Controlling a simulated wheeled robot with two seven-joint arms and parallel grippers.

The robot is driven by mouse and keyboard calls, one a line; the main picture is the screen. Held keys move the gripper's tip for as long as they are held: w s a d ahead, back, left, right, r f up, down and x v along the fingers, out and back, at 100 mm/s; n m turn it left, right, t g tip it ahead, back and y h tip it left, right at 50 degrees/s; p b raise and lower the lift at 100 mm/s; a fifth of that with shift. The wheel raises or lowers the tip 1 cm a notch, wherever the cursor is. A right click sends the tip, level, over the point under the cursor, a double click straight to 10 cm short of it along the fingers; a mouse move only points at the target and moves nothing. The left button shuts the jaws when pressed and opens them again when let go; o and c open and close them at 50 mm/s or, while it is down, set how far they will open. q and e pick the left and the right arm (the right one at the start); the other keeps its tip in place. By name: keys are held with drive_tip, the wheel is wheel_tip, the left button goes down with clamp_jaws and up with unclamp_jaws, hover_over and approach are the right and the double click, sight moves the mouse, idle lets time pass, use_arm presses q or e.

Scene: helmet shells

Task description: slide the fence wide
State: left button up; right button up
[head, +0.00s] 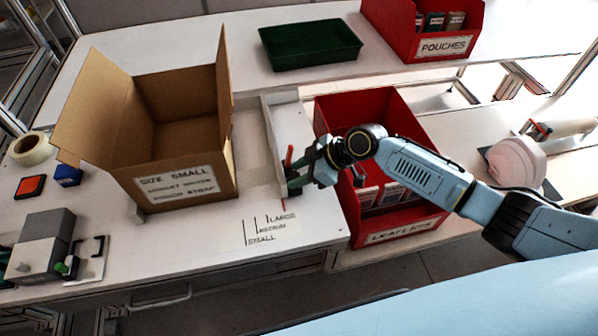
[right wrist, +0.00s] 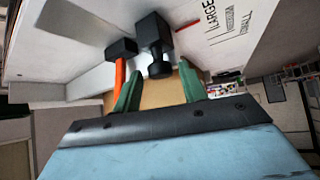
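The fence (head: 271,139) is a pale upright plate on the white bench, running along the right side of the cardboard box. Printed marks LARGE, MEDIUM and SMALL (head: 268,228) lie on the bench in front of it. My right gripper (head: 293,180) is at the fence's near end, beside an upright red lever (head: 289,156). In the right wrist view, its green fingers (right wrist: 157,82) are apart, with the end of a black knob (right wrist: 158,62) between their tips. An orange lever (right wrist: 119,78) stands beside the left finger. Whether the fingers touch the knob cannot be told.
The open cardboard box (head: 186,180) labelled SIZE SMALL stands left of the fence. A red leaflets bin (head: 401,232) is close on the right, under my right arm. A green tray (head: 310,45) and red pouches bin (head: 445,46) are behind. A grey device (head: 40,245) stands front left.

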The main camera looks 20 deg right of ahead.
drive_tip(key=shift+o, duration=0.3)
drive_tip(key=v, duration=1.3)
drive_tip(key=shift+r, duration=0.15)
